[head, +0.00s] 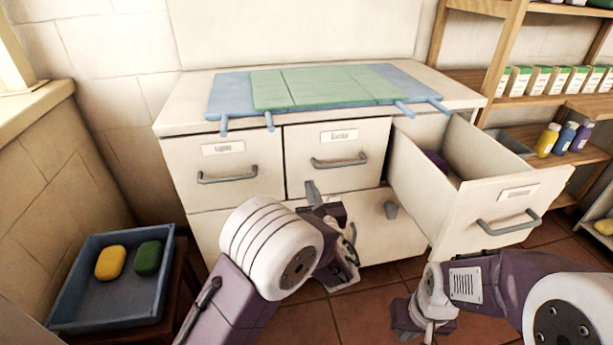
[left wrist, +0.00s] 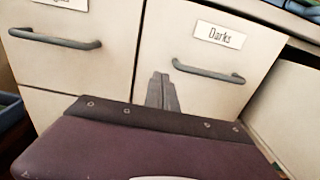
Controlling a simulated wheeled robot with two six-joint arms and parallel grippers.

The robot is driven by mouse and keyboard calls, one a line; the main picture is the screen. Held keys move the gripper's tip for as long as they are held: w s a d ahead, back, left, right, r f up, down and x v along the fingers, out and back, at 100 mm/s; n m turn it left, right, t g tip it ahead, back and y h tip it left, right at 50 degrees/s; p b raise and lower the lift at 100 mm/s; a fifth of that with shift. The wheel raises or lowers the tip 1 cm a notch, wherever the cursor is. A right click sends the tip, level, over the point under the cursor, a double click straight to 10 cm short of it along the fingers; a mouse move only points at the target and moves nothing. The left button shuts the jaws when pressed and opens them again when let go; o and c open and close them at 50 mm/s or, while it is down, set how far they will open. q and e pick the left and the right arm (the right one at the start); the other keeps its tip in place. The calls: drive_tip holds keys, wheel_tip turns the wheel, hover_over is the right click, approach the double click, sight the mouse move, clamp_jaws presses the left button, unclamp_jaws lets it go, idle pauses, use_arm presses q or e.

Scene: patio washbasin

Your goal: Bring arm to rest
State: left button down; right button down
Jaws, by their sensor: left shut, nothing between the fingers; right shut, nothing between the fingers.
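My left gripper (head: 313,190) is in front of the cabinet's middle drawer (head: 338,137), below its grey handle. In the left wrist view its two fingers (left wrist: 162,92) are together with nothing between them, beside the handle of the drawer labelled "Darks" (left wrist: 219,34). Whether the fingertips touch the drawer front is unclear. My right gripper (head: 407,322) is low at the bottom of the head view, over the tiled floor below the open right drawer (head: 500,205). It is shut and empty, and partly hidden by its wrist.
The right drawer juts out between my arms, with something purple inside. A blue tray (head: 105,322) with yellow and green soaps stands left. Shelves (head: 520,110) with bottles stand right.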

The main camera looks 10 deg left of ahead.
use_arm(q)
drive_tip(key=p+v, duration=0.1)
drive_tip(key=v, duration=0.4)
